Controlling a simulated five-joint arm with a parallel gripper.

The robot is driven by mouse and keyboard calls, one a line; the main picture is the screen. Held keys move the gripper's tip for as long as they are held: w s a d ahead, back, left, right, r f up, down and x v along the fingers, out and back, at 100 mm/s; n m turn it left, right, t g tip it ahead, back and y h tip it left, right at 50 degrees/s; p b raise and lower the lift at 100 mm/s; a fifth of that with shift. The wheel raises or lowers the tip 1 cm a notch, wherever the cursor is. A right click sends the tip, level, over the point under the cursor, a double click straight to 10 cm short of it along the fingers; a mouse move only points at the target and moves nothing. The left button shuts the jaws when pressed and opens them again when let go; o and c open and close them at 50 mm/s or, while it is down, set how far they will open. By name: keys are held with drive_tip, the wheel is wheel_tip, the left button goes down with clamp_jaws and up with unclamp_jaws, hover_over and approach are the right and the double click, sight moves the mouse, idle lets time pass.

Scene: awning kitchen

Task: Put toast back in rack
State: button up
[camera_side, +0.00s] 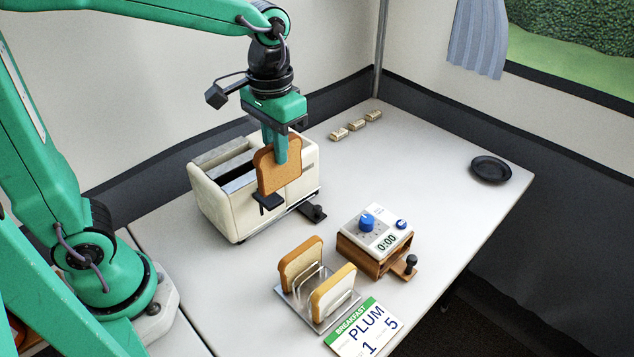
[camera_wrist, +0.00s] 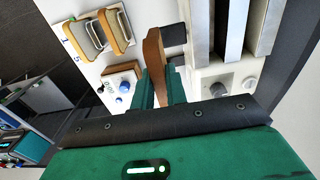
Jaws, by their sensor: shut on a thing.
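My gripper (camera_side: 280,150) is shut on a slice of toast (camera_side: 268,175), held upright in front of the toaster's near side in the side view. In the wrist view the slice (camera_wrist: 153,52) stands edge-on between my fingers (camera_wrist: 159,88), left of the toaster. The cream toaster (camera_side: 235,205) has long slots on top. The metal toast rack (camera_side: 320,323) stands nearer the camera, below my gripper. It holds one slice (camera_side: 299,262) at its back left end and another (camera_side: 332,292) at its front right end. The wire slots between them look empty.
A timer (camera_side: 377,225) showing 0:00 sits on a wooden stand (camera_side: 365,258) right of the rack. A breakfast card (camera_side: 363,325) reading PLUM lies beside the rack. Several small beige blocks (camera_side: 355,126) and a dark plate (camera_side: 491,170) lie farther back. The table's right side is mostly clear.

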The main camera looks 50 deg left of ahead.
drive_tip(key=s+d+f, duration=0.2)
drive_tip(key=d+f, duration=0.1)
drive_tip(key=d, duration=0.4)
drive_tip(key=s+d+f, duration=0.2)
drive_tip(key=d+f, duration=0.1)
drive_tip(key=d, duration=0.4)
drive_tip(key=shift+f, duration=0.2)
drive_tip(key=shift+s+f, duration=0.1)
drive_tip(key=shift+f, duration=4.2)
drive_tip(key=o, duration=1.1)
drive_tip(key=shift+r, duration=0.1)
